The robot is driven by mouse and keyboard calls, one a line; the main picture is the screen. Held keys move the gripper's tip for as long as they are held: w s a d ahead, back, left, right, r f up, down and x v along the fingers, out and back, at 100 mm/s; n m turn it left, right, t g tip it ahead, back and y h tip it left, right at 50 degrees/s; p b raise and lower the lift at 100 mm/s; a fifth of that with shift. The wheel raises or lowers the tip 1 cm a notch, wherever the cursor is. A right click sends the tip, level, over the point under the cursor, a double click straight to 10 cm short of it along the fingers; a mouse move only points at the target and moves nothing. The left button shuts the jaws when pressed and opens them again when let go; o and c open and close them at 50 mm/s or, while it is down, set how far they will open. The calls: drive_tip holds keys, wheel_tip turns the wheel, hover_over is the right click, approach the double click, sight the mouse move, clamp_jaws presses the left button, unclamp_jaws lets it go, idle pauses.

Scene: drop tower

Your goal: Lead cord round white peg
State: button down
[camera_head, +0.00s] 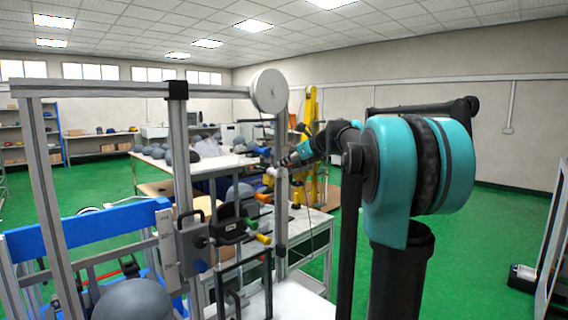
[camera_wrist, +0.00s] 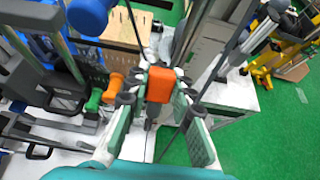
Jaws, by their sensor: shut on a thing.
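The white peg (camera_head: 271,171) sticks out from the tower's upright in the head view, between a blue peg (camera_head: 264,152) above and an orange peg (camera_head: 264,198) below. My gripper (camera_head: 289,160) is beside the upright, close to the white and blue pegs. In the wrist view my gripper (camera_wrist: 160,92) is shut on an orange block (camera_wrist: 160,84), which seems to be the cord's grip. A thin dark cord (camera_head: 312,240) hangs near the upright. I cannot tell whether the cord touches the white peg.
Green (camera_head: 250,224) and yellow (camera_head: 263,239) pegs sit lower on the tower. A pulley wheel (camera_head: 269,91) tops the upright. A grey dome (camera_head: 134,299) stands within the frame. Green floor lies open to the right.

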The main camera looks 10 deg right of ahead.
drive_tip(key=shift+s+d, duration=0.5)
drive_tip(key=shift+s, duration=0.15)
drive_tip(key=shift+s+d, duration=0.45)
drive_tip(key=shift+s, duration=0.2)
drive_tip(key=shift+f, duration=0.1)
